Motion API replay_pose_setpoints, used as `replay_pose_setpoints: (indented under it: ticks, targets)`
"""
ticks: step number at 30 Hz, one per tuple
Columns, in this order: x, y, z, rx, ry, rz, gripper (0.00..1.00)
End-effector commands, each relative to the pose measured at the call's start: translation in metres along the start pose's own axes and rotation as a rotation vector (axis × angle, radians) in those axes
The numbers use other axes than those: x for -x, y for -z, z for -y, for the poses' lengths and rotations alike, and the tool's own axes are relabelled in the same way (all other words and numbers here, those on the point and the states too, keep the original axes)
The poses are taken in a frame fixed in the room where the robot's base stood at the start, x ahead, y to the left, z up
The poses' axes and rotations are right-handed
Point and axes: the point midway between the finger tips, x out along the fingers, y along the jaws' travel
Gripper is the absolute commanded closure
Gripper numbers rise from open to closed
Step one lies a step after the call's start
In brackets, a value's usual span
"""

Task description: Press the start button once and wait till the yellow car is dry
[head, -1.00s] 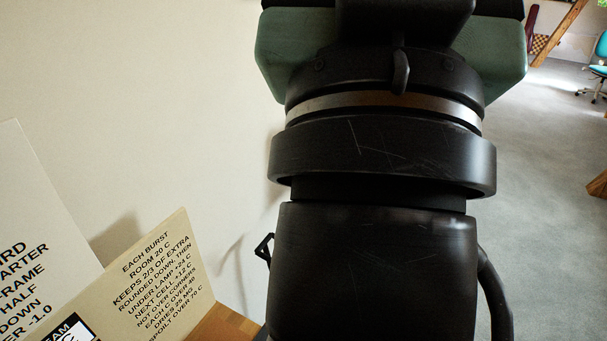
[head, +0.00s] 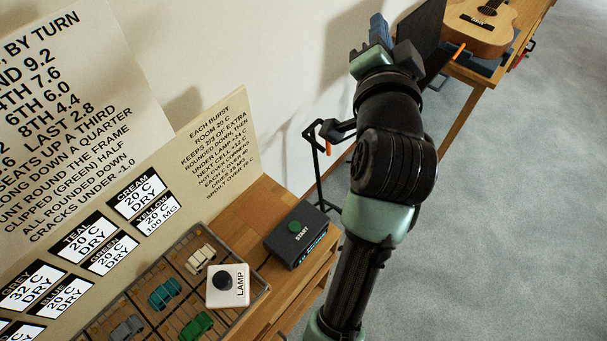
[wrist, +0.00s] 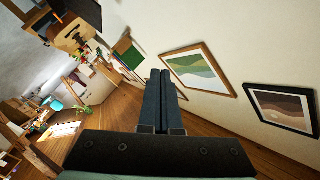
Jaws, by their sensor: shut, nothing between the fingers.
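The start box (head: 308,243) is dark, with a green button (head: 294,227) on top, and stands on the wooden bench in the head view. A divided tray (head: 257,296) lies beside it, with cream, teal, grey and green cars in its cells. A white lamp block (head: 228,285) with a black knob sits over one cell. I see no yellow car; one under the lamp would be hidden. The yellow label (head: 158,216) reads 20 C, 100 MG. My gripper (head: 377,24) is shut and empty, raised well away from the button; its fingers also show in the wrist view (wrist: 160,74).
A rules board (head: 217,143) and a taller board (head: 70,90) stand behind the tray. A black stand (head: 318,165) with an orange piece rises beyond the start box. A guitar (head: 484,24) lies on a far table. Grey floor is open at right.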

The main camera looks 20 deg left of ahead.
Motion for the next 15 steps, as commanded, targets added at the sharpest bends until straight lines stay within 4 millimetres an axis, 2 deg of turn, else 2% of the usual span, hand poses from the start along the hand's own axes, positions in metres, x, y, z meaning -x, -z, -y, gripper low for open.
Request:
replay_pose_setpoints:
  ticks: [1, 5, 9, 12, 15]
  targets:
    - [-0.006, -0.027, -0.019, -0.108, -0.054, 0.093, 1.00]
    - [-0.005, -0.105, -0.069, -0.397, -0.202, 0.293, 1.00]
    - [0.019, -0.186, -0.114, -0.702, -0.394, 0.467, 1.00]
    - [0.044, -0.233, -0.135, -0.886, -0.528, 0.554, 1.00]
    - [0.068, -0.268, -0.149, -1.026, -0.638, 0.610, 1.00]
